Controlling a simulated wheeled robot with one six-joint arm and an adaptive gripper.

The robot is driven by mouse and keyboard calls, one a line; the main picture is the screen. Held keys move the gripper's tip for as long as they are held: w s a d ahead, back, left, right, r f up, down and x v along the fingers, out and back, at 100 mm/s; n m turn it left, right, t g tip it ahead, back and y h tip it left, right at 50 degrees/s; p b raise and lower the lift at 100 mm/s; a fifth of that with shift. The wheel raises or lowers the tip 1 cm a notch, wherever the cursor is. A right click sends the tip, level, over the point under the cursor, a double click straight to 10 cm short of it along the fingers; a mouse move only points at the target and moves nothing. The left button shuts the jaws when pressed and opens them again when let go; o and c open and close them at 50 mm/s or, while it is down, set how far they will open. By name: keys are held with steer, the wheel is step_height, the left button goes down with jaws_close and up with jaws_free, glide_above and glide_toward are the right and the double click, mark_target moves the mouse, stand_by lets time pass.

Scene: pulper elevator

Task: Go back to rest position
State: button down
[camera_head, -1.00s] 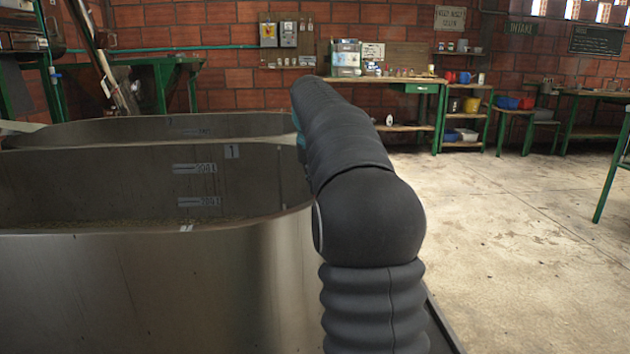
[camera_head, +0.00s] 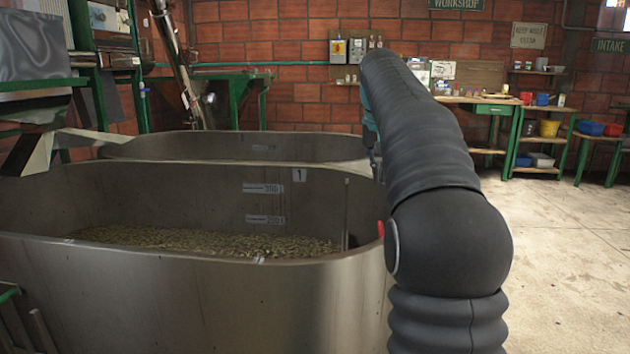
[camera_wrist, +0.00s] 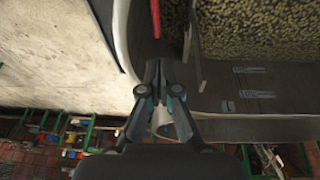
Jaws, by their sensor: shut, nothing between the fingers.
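My gripper (camera_wrist: 164,66) is shut and empty in the wrist view, over the rim of the steel tank (camera_wrist: 137,40). In the head view my dark sleeved arm stands at the right side of the steel tank (camera_head: 200,300) and hides the gripper itself. The tank is marked 1 and holds a layer of pale beans (camera_head: 200,240), which also shows at the top of the wrist view (camera_wrist: 250,30). A red piece (camera_head: 380,229) is at the tank's right rim; a red strip (camera_wrist: 155,18) also shows in the wrist view ahead of my gripper.
A second steel tank (camera_head: 240,147) stands behind the first. A metal chute (camera_head: 35,148) is at left. Green workbenches (camera_head: 495,110) line the brick wall. The concrete floor (camera_head: 570,260) at right is clear.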

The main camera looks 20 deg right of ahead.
steer(key=s+a+f+n, duration=0.1)
steer(key=s+a+n, duration=0.1)
steer(key=s+a, duration=0.55)
steer(key=s+a+f+n+t+y, duration=0.1)
steer(key=s+a+f, duration=0.6)
steer(key=s+f, duration=0.2)
steer(key=s+a+f+n+t+y, duration=0.1)
steer(key=s+a+f+n, duration=0.1)
steer(key=s+a+f, duration=0.5)
steer(key=s+f+p, duration=0.1)
steer(key=s+f, duration=0.2)
steer(key=s, duration=0.3)
steer(key=shift+s+f+t, duration=0.25)
steer(key=shift+s+t, duration=0.15)
steer(key=shift+d, duration=0.1)
